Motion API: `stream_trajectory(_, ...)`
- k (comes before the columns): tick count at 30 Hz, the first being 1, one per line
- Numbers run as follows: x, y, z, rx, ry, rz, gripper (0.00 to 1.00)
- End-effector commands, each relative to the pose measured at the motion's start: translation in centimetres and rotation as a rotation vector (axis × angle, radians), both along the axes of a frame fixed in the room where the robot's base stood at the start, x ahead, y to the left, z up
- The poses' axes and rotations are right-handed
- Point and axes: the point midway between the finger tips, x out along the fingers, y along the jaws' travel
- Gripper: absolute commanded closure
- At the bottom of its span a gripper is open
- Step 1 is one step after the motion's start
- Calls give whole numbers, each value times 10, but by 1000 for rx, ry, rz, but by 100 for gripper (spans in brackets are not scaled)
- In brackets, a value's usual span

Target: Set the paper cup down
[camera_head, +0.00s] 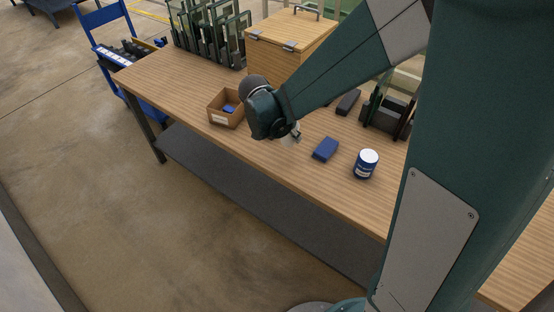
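My gripper (292,134) hangs over the wooden workbench (240,159), mostly hidden behind my dark green wrist. Only a small pale, greyish part shows below the wrist. I cannot tell whether that is fingers or a held cup, nor whether the gripper is open or shut. No paper cup can be made out for certain. A blue cylinder with a white top (366,164) stands upright on the bench, to the right of my gripper and apart from it. I cannot tell whether it is a cup or a can.
A blue block (325,149) lies between my gripper and the cylinder. Behind are a wooden chest (290,35), a dark rack (210,45), a dark block (348,102) and a holder (388,112).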

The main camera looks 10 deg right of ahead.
Motion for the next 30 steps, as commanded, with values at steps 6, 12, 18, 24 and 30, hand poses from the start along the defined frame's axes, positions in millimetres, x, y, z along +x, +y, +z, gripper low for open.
stream_trajectory(6, 4, 32, 8, -5, -4, -35, 63)
stream_trajectory(12, 4, 42, 12, -6, -6, -51, 63)
stream_trajectory(18, 4, 42, 13, -6, -7, -53, 63)
stream_trajectory(24, 4, 42, 11, -6, -7, -52, 63)
stream_trajectory(30, 5, 42, -6, -6, -7, -52, 63)
